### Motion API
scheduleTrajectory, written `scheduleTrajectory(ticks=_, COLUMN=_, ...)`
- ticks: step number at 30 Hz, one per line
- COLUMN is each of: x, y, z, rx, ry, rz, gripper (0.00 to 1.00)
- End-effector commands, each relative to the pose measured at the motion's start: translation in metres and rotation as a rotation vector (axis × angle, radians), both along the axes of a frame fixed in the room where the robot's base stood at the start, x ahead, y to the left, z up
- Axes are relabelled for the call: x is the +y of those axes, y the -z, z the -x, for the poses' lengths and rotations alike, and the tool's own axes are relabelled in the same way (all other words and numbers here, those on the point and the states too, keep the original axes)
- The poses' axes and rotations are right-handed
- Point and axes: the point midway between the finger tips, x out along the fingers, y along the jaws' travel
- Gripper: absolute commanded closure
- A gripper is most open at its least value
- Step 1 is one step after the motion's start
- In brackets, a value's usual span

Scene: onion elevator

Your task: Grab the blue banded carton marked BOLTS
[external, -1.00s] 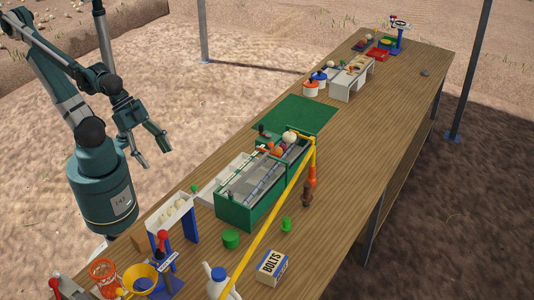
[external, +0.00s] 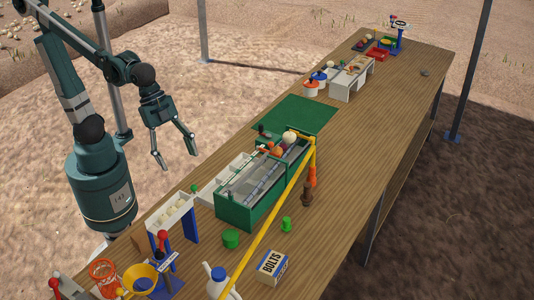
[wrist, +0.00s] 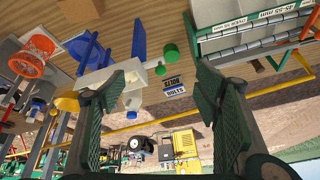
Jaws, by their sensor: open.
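The BOLTS carton (external: 271,267) is a small white box with a blue band and dark lettering. It stands upright on the wooden table, near the front edge in the external view. In the wrist view the carton (wrist: 175,90) appears small and upside down, between my fingers but well beyond them. My gripper (external: 176,158) is open and empty, in the air off the table's left side, far from the carton. Its two fingers also frame the wrist view (wrist: 160,85).
A yellow bar (external: 270,225) slants over the table beside the carton. A green trough (external: 238,214) lies between my gripper and the carton.

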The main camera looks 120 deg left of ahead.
Motion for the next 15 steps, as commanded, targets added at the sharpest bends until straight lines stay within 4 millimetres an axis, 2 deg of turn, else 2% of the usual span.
scheduleTrajectory(ticks=1, x=0.000, y=-0.003, z=-0.010, rx=0.005, ry=0.016, rz=-0.003, gripper=0.38)
scheduleTrajectory(ticks=15, x=-0.006, y=-0.005, z=-0.088, rx=0.062, ry=0.200, rz=-0.032, gripper=0.38)
